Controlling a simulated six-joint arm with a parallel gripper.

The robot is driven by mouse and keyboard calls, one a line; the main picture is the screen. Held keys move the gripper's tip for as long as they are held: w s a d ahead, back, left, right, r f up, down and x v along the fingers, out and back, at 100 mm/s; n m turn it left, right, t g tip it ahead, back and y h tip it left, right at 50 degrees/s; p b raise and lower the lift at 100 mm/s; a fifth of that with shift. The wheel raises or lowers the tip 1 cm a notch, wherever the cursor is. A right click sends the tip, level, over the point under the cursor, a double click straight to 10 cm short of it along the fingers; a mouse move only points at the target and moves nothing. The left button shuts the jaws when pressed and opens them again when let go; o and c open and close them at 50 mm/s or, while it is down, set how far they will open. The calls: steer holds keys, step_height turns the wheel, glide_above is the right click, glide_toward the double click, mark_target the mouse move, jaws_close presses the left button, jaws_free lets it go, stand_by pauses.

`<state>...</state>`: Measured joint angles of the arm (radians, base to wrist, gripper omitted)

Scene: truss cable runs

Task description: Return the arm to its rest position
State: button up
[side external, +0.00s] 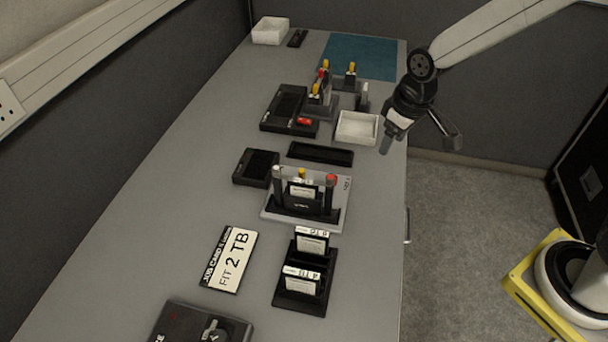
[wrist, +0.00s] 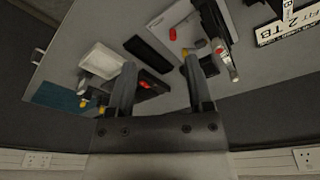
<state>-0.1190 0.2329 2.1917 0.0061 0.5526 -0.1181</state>
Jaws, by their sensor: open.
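My gripper (side external: 387,143) is raised near the right edge of the grey bench (side external: 190,170), beside the white tray, and touches nothing that I can see. In the wrist view my gripper (wrist: 160,65) shows two fingers apart with nothing between them. My arm reaches in from the upper right of the side view. The rest position itself is not marked in either view.
A white open tray (side external: 357,128) is close to my gripper. A grey plate with black holder (side external: 303,200), a black card rack (side external: 305,280), a "FIT 2 TB" card (side external: 229,258) and dark devices (side external: 284,103) lie along the bench.

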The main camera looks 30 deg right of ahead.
steer(key=s+d+f+m, duration=0.1)
steer(key=s+d, duration=0.3)
steer(key=s, duration=0.5)
steer(key=shift+s+d+f+m+t, duration=0.15)
steer(key=shift+d+f+m+t, duration=0.2)
steer(key=shift+m, duration=0.45)
steer(key=shift+a+r, duration=0.1)
steer(key=shift+r, duration=0.05)
